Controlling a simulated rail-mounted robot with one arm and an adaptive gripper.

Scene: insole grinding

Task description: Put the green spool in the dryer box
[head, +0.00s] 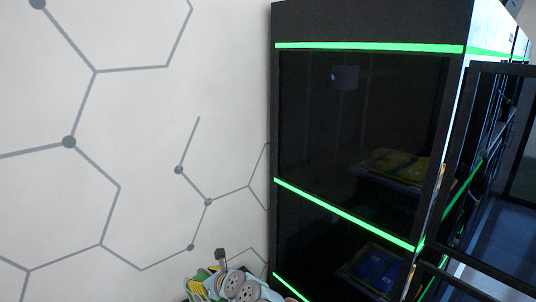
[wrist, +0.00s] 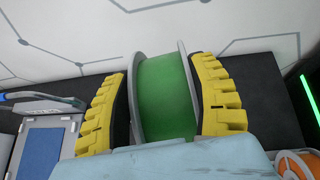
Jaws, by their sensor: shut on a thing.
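The green spool (wrist: 165,95) has pale grey flanges and fills the middle of the wrist view. My gripper (wrist: 163,88) is shut on it, with one yellow ribbed finger against each flange. The spool's lower edge is hidden behind my gripper's pale blue body. In the head view, a small cluster of yellow, green and pale blue parts with grey discs shows at the bottom edge; it is too small and cut off to tell apart surely. I cannot clearly identify the dryer box; a grey box with a blue panel (wrist: 47,148) stands at lower left in the wrist view.
An orange spool (wrist: 295,164) shows at the lower right of the wrist view. A dark surface (wrist: 265,85) runs behind the green spool, against the white wall. A tall black cabinet (head: 360,60) with green light strips stands right in the head view. Cables (wrist: 40,97) lie at left.

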